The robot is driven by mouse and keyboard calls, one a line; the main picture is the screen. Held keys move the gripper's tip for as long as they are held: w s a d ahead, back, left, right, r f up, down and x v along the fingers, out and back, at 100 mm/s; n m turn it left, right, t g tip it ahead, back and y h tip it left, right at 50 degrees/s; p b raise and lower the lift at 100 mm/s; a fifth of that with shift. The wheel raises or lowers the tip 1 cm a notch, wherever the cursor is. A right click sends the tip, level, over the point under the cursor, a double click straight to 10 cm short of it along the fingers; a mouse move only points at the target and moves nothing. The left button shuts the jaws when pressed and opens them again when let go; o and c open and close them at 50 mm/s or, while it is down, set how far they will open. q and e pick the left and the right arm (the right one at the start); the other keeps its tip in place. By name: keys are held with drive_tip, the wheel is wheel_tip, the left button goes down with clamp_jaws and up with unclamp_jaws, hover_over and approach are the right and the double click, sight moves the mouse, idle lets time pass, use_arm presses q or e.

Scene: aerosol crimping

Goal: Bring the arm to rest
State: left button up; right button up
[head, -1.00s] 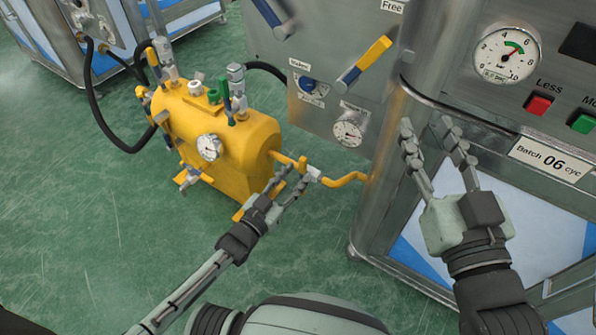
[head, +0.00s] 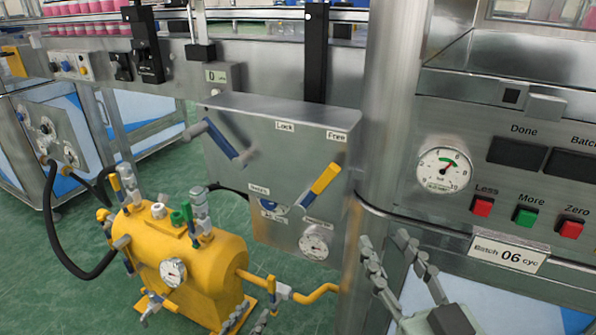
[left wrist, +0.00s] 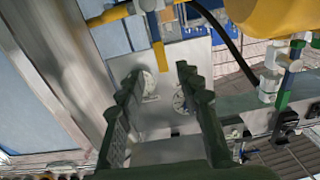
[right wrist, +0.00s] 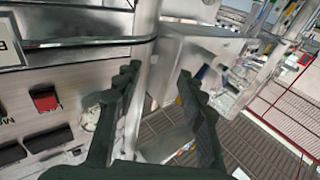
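My left gripper (head: 252,322) shows only its fingertips at the bottom edge of the head view, in front of the yellow tank's outlet pipe. In the left wrist view its two fingers (left wrist: 160,90) stand apart with nothing between them. My right gripper (head: 398,262) is at the lower right of the head view, in front of the machine's metal column and below the pressure gauge. In the right wrist view its fingers (right wrist: 155,85) are spread and empty. Neither gripper visibly holds anything.
A yellow tank (head: 205,268) with valves and a gauge stands on the green floor at left. A grey panel (head: 290,150) with a yellow-handled lever (head: 324,180) is behind it. A red button (head: 482,206) and green button (head: 524,215) are at right. Pink items line the conveyor (head: 95,28).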

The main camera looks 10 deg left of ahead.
drive_tip(key=s+d+f+g+h+p, duration=0.1)
drive_tip(key=d+f+g+h+p, duration=0.2)
drive_tip(key=f, duration=0.7)
drive_tip(key=d+f+g+h+p, duration=0.2)
drive_tip(key=d+f+g+p, duration=0.3)
drive_tip(key=f, duration=0.4)
drive_tip(key=s+d+f+m+g+h+p, duration=0.2)
drive_tip(key=s+d+f+g, duration=0.5)
drive_tip(key=s+d+f, duration=0.3)
drive_tip(key=shift+s+f, duration=0.3)
drive_tip(key=shift+s, duration=0.2)
use_arm(q)
drive_tip(key=s+a+r+n+g+y, duration=0.1)
drive_tip(key=s+a+g+y, duration=0.2)
drive_tip(key=s+a+g, duration=0.3)
drive_tip(key=s+a+r+n+g+y, duration=0.1)
drive_tip(key=s+a+g+y, duration=0.3)
drive_tip(key=s, duration=0.9)
drive_tip(key=a+g, duration=0.1)
drive_tip(key=g, duration=0.2)
drive_tip(key=shift+s+a+r+n+g, duration=0.25)
drive_tip(key=shift+s+a+n+g, duration=0.05)
drive_tip(key=shift+a+g, duration=0.1)
use_arm(e)
drive_tip(key=shift+c, duration=0.2)
use_arm(q)
drive_tip(key=shift+d, duration=0.15)
use_arm(e)
drive_tip(key=shift+c, duration=0.5)
